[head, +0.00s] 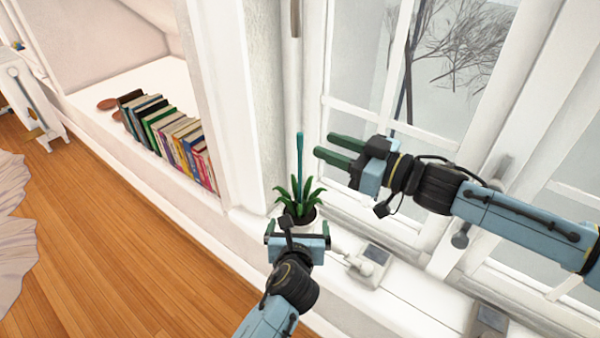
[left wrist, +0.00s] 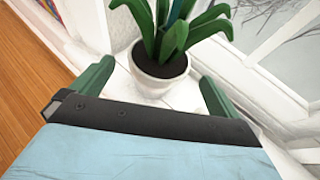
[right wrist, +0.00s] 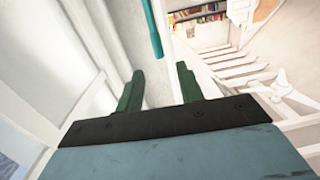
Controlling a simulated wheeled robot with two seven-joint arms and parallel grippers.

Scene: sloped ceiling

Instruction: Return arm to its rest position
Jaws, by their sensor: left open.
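My left gripper (head: 297,232) is low in the head view, in front of a green plant (head: 298,193) in a white pot. In the left wrist view its fingers (left wrist: 155,85) are wide apart, with the pot (left wrist: 155,80) beyond them and nothing held. My right gripper (head: 323,146) is at the window, to the right of a teal rod (head: 300,155) that rises from the plant. In the right wrist view its fingers (right wrist: 158,85) are apart with nothing between them. The rod (right wrist: 152,28) shows beyond them there.
Several books (head: 165,135) stand in a white niche at the left. The window frame (head: 375,115) and its handle (head: 462,238) are close to my right arm. A white sill (head: 405,290) runs along the bottom right. Wooden floor (head: 110,230) is open at the left.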

